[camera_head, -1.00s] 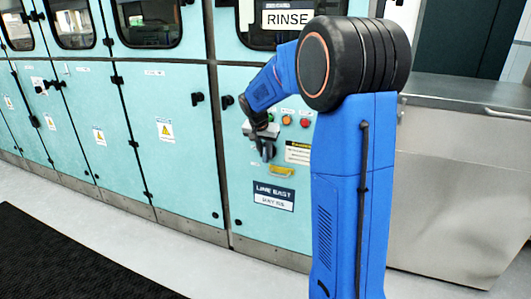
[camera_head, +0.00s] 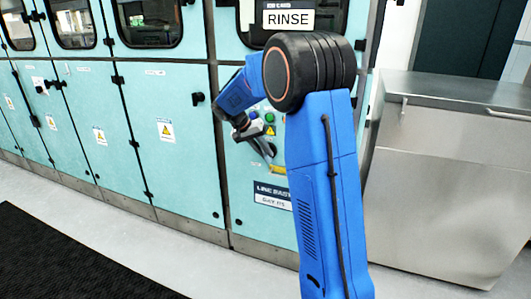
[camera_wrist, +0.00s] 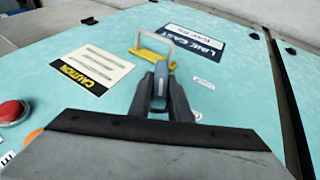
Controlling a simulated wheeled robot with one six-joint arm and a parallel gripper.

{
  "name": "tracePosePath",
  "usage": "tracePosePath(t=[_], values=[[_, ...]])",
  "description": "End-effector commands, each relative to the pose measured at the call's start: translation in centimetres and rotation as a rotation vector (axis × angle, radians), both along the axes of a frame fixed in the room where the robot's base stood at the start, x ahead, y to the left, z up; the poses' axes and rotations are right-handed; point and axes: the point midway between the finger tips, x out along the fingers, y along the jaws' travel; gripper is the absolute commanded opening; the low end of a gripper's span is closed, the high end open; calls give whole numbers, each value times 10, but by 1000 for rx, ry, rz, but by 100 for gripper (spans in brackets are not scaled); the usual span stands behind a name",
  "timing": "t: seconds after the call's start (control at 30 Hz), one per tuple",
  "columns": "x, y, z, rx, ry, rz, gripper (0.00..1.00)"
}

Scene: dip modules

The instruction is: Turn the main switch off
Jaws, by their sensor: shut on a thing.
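My gripper (camera_wrist: 165,98) is in front of the turquoise panel in the wrist view, its two dark fingers closed around a narrow blue-grey piece (camera_wrist: 160,82). This piece appears to be the main switch's handle; its base is hidden behind the fingers. In the head view, my gripper (camera_head: 270,151) is tilted down to the right, close to the panel under the small lamps. The handle cannot be made out there.
Beyond the fingertips is a yellow bracket (camera_wrist: 150,58) with a grey loop. A caution label (camera_wrist: 92,68), a red button (camera_wrist: 12,110) and a LINE EAST plate (camera_wrist: 195,42) are nearby. A steel cabinet (camera_head: 440,180) stands at the right; the floor (camera_head: 120,235) in front is clear.

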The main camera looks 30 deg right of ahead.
Motion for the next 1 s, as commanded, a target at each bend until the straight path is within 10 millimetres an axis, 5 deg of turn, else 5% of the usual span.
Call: tracePosePath(t=[1.0], values=[[6,4,-10,-571,730,2,0]])
